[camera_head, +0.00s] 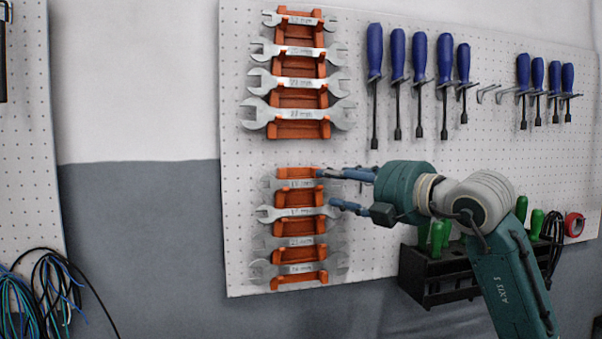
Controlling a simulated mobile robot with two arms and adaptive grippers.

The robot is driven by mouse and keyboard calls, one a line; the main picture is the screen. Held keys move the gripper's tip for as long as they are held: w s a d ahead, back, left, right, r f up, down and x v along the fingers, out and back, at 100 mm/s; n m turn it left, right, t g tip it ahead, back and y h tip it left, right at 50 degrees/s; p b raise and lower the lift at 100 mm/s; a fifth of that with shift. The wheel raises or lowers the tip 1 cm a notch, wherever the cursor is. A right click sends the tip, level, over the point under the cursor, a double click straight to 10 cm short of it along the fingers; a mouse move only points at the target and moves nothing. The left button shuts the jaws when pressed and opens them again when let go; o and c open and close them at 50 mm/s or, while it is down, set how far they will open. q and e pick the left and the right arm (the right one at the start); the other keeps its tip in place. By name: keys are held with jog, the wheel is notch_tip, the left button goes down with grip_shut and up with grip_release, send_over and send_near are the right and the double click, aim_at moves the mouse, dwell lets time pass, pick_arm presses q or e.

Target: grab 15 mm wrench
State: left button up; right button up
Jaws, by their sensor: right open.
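Several double-ended silver wrenches lie across two orange racks on the pegboard. Their size marks are too small to read surely, so I cannot tell which is the 15 mm wrench. The lower rack (288,225) holds wrenches one above another; the clearest is its second from the top (290,213), and the others there look faint. My right gripper (326,188) comes in from the right, open, with its two blue fingers one above the other at the right side of the lower rack's upper part. I cannot tell whether it touches a wrench. My left gripper is out of view.
The upper rack (298,128) holds several wrenches. Blue screwdrivers (419,57) hang at the upper right. A black holder (440,275) with green-handled tools is behind my right arm. Red tape (574,224) hangs at far right, and cables (48,290) at lower left.

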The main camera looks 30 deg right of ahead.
jog(key=shift+w+a+f, duration=0.1)
jog(key=shift+w, duration=0.2)
jog(key=shift+s, duration=0.15)
jog(key=c, duration=1.2)
